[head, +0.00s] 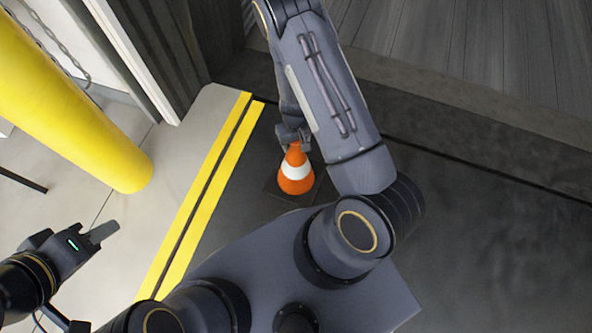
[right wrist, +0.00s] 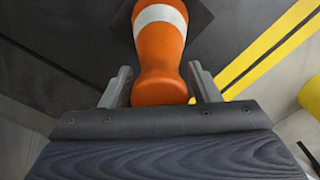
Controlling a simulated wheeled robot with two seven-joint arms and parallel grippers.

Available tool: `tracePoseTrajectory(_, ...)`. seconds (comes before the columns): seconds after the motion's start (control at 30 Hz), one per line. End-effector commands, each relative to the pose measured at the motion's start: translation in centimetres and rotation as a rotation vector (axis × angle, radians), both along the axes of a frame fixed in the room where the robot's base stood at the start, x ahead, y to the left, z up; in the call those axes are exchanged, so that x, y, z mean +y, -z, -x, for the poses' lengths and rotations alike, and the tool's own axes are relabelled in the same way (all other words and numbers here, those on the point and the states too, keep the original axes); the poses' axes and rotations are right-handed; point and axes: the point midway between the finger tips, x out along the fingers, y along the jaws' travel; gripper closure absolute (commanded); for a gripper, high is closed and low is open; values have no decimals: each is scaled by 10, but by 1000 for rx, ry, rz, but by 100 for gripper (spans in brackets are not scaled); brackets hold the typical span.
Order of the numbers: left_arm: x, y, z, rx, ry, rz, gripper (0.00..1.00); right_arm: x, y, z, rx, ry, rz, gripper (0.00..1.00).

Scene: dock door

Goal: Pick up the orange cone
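The orange cone (head: 296,183) with a white band stands upright on its dark square base on the dark floor, near the middle of the head view. In the right wrist view the cone (right wrist: 160,57) reaches up between the fingers of my right gripper (right wrist: 158,72). One finger is on each side of the cone's top, with narrow gaps showing, so the gripper looks open around it. In the head view my right gripper (head: 293,137) is at the cone's tip, partly hidden by my arm. My left gripper (head: 107,231) is at the lower left, away from the cone, its fingers seen edge-on.
Two yellow floor stripes (head: 211,187) run left of the cone. A thick yellow post (head: 75,115) stands at the upper left, with a hanging chain (head: 50,37) behind it. The dark floor at the right (head: 480,230) is clear.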

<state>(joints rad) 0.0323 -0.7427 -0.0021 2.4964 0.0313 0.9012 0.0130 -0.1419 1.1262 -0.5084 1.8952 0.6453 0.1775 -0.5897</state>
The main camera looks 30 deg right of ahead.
Motion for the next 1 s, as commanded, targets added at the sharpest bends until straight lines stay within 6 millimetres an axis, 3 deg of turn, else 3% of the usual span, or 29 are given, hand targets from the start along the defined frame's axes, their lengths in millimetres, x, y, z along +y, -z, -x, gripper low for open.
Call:
tracePoseTrajectory(0.07, 0, 0, 0, 0, 0, 0, 64, 0, 0, 0, 0, 0, 0, 55)
tracePoseTrajectory(0.4, 0, 0, 0, 0, 0, 0, 64, 0, 0, 0, 1, 0, 0, 100)
tracePoseTrajectory(0.8, 0, -1, 0, 0, 0, 0, 64, 0, -2, 0, 0, 0, 0, 100)
tracePoseTrajectory(1.0, 0, -9, 0, 0, 0, 0, 64, -2, -11, -1, -1, -1, 0, 100)
